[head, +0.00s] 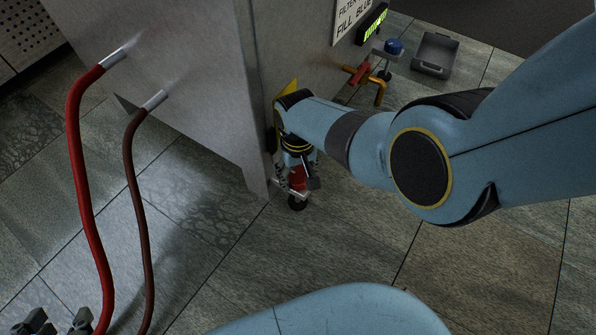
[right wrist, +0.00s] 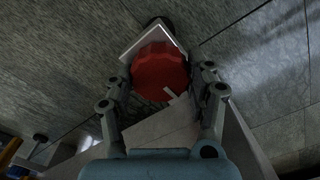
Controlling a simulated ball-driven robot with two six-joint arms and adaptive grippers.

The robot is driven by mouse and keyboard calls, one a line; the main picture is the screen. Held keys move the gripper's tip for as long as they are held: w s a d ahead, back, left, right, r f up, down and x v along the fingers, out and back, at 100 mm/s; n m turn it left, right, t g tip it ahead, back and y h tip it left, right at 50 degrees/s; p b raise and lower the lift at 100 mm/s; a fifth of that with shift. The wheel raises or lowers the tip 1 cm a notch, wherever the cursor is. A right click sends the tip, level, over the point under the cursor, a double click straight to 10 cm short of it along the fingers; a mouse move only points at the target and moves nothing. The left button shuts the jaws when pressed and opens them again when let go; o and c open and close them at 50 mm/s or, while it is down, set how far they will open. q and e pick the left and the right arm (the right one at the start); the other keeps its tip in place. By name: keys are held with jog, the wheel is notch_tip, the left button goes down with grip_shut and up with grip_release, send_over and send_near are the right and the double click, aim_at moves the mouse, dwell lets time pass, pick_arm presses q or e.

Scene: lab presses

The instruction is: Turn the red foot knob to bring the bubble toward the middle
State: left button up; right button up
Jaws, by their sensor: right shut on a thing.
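The red foot knob (right wrist: 160,72) sits between the two fingers of my right gripper (right wrist: 163,85) in the right wrist view. In the head view the knob (head: 298,177) shows low at the corner of the grey cabinet, just above a dark round foot (head: 297,203). My right gripper (head: 296,184) points down there and is shut on the knob, with a finger on either side. My left gripper (head: 58,322) is at the bottom left corner, its fingers apart and empty, partly cut off by the frame. I cannot make out the bubble in either view.
The grey cabinet (head: 185,75) fills the upper left, with a red hose (head: 80,180) and a darker hose (head: 132,190) hanging from it. The tiled floor in front is clear.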

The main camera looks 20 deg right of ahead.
aim_at(298, 175)
jog(key=shift+m, duration=0.3)
jog(key=o, duration=1.2)
jog(key=shift+c, duration=0.2)
jog(key=shift+r, duration=3.75)
